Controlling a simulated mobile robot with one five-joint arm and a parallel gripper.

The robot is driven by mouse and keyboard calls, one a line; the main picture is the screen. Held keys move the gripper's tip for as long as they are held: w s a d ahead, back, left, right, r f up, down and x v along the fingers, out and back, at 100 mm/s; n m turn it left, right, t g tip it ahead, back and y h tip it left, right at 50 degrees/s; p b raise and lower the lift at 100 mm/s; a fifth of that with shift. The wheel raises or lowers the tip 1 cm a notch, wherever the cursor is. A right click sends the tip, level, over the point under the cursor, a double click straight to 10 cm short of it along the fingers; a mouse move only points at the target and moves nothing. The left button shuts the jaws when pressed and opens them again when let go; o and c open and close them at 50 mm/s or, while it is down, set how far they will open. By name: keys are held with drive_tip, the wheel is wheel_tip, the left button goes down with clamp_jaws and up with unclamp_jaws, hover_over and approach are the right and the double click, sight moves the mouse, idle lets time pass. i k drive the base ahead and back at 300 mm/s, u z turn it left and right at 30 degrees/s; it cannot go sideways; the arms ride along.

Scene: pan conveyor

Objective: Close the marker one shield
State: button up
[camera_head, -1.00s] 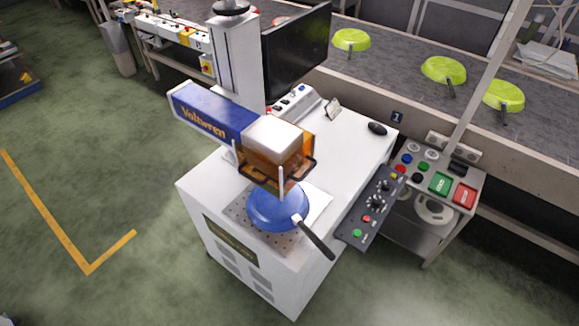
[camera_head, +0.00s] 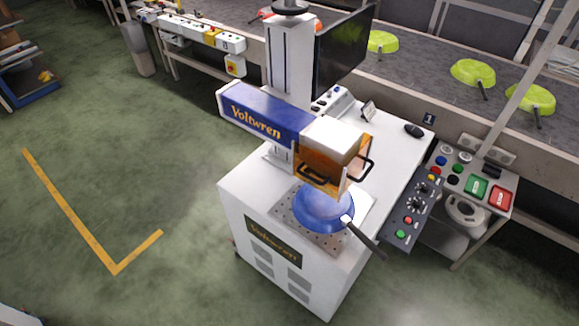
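The marker (camera_head: 262,118) is a white cabinet machine with a blue "Voltwren" arm over its top. Its shield (camera_head: 316,164) is an orange see-through box with black handles, below the white marking head (camera_head: 333,138). The shield's lower edge is above the perforated plate (camera_head: 290,217), around the upper part of the view of a blue pan (camera_head: 322,207). The pan lies upside down on the plate, its dark handle pointing to the lower right. A sign with "1" (camera_head: 429,119) stands behind the marker's right side. My gripper is not in view.
A dark control panel (camera_head: 411,212) is fixed to the marker's right side. Beside it stands a button stand (camera_head: 470,180) with green and red buttons. A conveyor (camera_head: 420,65) with lime pans runs behind. Green floor is free at the left and front.

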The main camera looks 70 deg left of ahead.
sight(355, 168)
drive_tip(key=u, duration=4.25)
drive_tip(key=k, duration=1.15)
drive_tip(key=z, duration=0.7)
drive_tip(key=i, duration=1)
drive_tip(key=u, duration=0.05)
